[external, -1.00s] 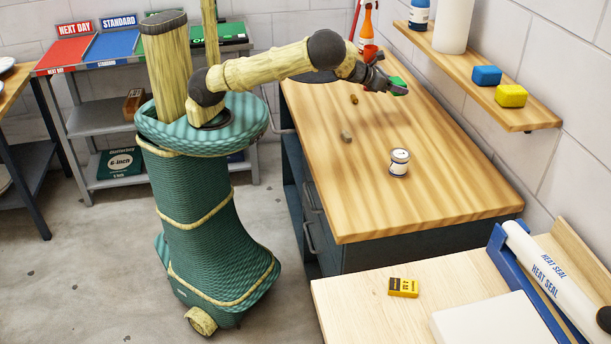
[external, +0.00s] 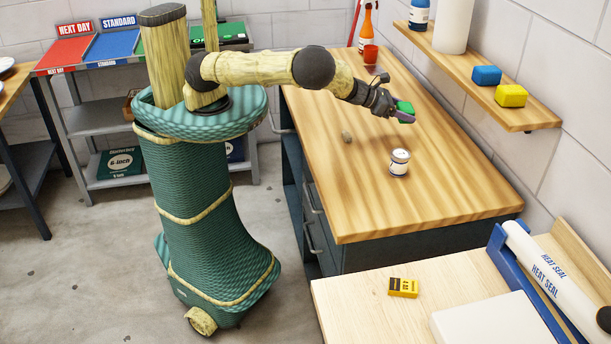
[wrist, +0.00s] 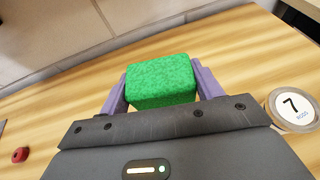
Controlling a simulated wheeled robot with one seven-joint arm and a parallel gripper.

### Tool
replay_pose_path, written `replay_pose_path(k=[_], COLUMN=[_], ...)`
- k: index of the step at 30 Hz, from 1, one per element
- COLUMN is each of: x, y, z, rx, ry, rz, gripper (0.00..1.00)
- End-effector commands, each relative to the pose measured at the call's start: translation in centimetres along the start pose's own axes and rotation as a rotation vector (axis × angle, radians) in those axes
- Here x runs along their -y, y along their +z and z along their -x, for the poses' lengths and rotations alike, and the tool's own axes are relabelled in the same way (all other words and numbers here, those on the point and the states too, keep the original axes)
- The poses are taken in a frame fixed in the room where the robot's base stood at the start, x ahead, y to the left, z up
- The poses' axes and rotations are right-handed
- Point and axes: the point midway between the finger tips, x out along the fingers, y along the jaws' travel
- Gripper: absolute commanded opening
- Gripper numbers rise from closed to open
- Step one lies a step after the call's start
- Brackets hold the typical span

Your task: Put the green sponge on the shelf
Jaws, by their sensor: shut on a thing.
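The green sponge (external: 404,107) is held in my gripper (external: 402,114) above the wooden bench top. In the wrist view the sponge (wrist: 161,82) sits between the two purple fingers of my gripper (wrist: 160,90), which are shut on its sides. The shelf (external: 540,115) is a wooden board on the wall to the right of the bench. It carries a blue sponge (external: 486,75) and a yellow sponge (external: 511,95) near its front end. My gripper is left of the shelf and apart from it.
A white cylinder (external: 454,25) and a blue-labelled bottle (external: 419,14) stand farther along the shelf.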

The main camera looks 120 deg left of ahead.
Motion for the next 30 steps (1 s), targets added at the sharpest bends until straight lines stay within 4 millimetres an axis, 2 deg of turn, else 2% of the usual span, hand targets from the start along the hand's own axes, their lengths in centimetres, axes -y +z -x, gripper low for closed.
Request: replay_pose_path(k=[1,6,11,18,24,27,30], x=[2.5,9.5,15.4,22.9,27.1,28.1,28.5], y=[0.3,-0.7,-1.7,-3.2,-4.3,-4.7,-5.0], z=[0.8,3.0,6.0,11.9,17.1,18.6,19.2], rx=[-0.004,-0.004,-0.003,-0.003,-0.002,-0.001,0.001], ry=[-0.035,-0.139,-0.237,-0.391,-0.508,-0.544,-0.559], rz=[-0.018,-0.062,-0.103,-0.167,-0.216,-0.228,-0.233], gripper=[0.43,0.43,0.43,0.43,0.43,0.43,0.43])
